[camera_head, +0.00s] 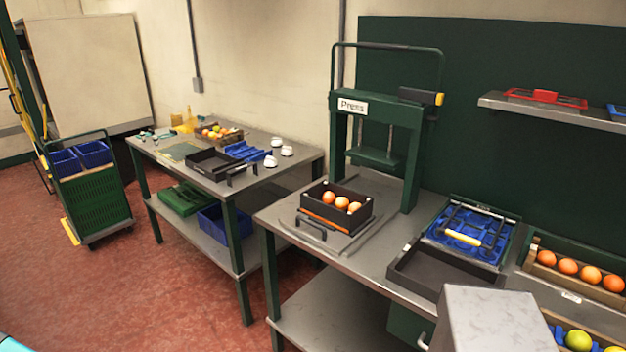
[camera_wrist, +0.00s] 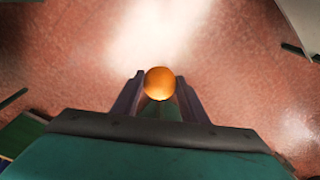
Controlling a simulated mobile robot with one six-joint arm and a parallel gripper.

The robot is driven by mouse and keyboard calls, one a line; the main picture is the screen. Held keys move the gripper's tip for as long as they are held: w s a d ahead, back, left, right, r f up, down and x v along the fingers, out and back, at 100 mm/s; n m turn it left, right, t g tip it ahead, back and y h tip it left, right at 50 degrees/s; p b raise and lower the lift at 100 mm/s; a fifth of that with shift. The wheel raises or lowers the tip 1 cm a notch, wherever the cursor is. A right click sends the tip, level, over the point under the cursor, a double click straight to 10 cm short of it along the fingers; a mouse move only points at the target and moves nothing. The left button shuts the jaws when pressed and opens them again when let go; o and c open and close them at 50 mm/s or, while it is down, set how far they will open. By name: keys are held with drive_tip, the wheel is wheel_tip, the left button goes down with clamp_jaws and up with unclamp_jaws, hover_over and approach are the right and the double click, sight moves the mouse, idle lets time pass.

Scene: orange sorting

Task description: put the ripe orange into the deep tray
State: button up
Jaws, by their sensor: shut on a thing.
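An orange (camera_wrist: 159,84) with an even orange skin sits between the two fingers of my gripper (camera_wrist: 160,75) in the wrist view. My gripper is shut on it and holds it with red floor behind. My gripper is not visible in the head view. A dark, high-walled tray (camera_head: 324,213) holding several oranges stands under the press. A shallower, empty dark tray (camera_head: 432,280) lies at the front of the same bench, and another dark tray (camera_head: 208,165) is on the far table. I cannot tell for sure which is the deep tray.
The green press (camera_head: 386,120) stands on the grey bench. A blue tray (camera_head: 485,222) with a yellow-handled tool is behind the empty tray. Crates of oranges (camera_head: 570,285) and green and yellow fruit (camera_head: 578,340) are at right. A cart (camera_head: 93,200) stands left on open floor.

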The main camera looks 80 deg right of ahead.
drive_tip(key=shift+d, duration=0.2)
drive_tip(key=d+r+m+p, duration=0.15)
drive_tip(key=d+m, duration=0.25)
drive_tip(key=d, duration=0.9)
drive_tip(key=s+d+r+m+g+p, duration=0.15)
drive_tip(key=d+m, duration=0.35)
drive_tip(key=d, duration=0.7)
drive_tip(key=d+r+m+t+p, duration=0.15)
drive_tip(key=d+m, duration=0.25)
drive_tip(key=d, duration=0.9)
drive_tip(key=s+d+r+m+g+h, duration=0.1)
drive_tip(key=s+d+m, duration=0.4)
drive_tip(key=d, duration=0.9)
drive_tip(key=s+d+r+m+g+p, duration=0.1)
drive_tip(key=s+d+r+m+p, duration=0.2)
drive_tip(key=s+d+m, duration=1.15)
drive_tip(key=s+d, duration=0.6)
drive_tip(key=s, duration=0.5)
drive_tip(key=s+d+r+p, duration=0.1)
drive_tip(key=s+d, duration=0.5)
drive_tip(key=s, duration=0.4)
drive_tip(key=s+d+m+p, duration=0.1)
drive_tip(key=s+d, duration=0.6)
drive_tip(key=s, duration=0.4)
drive_tip(key=shift+s+r+g+y, duration=0.3)
drive_tip(key=shift+g, duration=0.1)
drive_tip(key=shift+f, duration=0.2)
